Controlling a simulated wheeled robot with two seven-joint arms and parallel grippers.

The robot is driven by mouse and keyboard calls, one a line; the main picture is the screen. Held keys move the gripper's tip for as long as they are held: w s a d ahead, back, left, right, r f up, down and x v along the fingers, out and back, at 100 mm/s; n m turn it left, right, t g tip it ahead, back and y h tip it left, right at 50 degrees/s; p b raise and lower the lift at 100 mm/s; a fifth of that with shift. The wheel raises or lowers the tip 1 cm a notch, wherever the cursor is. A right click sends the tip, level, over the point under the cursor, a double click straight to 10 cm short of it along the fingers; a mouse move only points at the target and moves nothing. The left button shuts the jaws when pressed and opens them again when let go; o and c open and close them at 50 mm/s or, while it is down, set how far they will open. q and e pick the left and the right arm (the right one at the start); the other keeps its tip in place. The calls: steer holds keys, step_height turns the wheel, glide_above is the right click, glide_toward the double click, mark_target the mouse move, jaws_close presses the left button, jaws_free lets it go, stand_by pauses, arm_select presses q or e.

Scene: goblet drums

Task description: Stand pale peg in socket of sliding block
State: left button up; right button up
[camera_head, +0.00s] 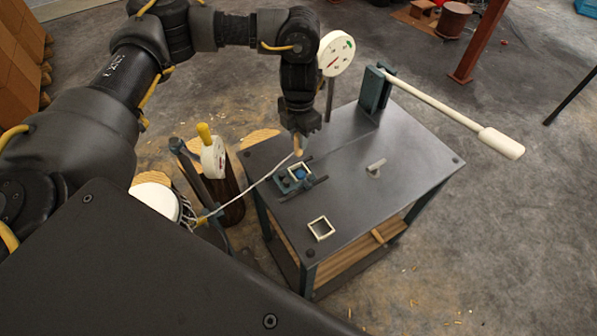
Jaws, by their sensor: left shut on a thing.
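My left gripper (299,128) reaches down from above over the table's back left part. It is shut on a small pale tan peg (298,148), which points downward. The fingers hide the peg's top. The sliding block (284,187) is dark and sits on the grey table between dark rails, just below the peg in the picture. It has a pale square rim (308,167) and something blue inside. The peg looks above the block and apart from it. My right gripper is not in view.
A pale square frame (312,234) lies at the table's (345,200) front corner. A small whitish piece (376,166) lies right of the block. A long white-handled lever (450,112) juts out past the table's right side. A thin pale cord or rod (250,187) runs down-left from near the peg.

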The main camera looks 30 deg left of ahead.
arm_select(q)
step_height(320, 180, down, 9)
steer(key=shift+f, duration=0.55)
steer(key=shift+f, duration=0.15)
steer(key=o, duration=0.9)
steer(key=shift+o, duration=0.2)
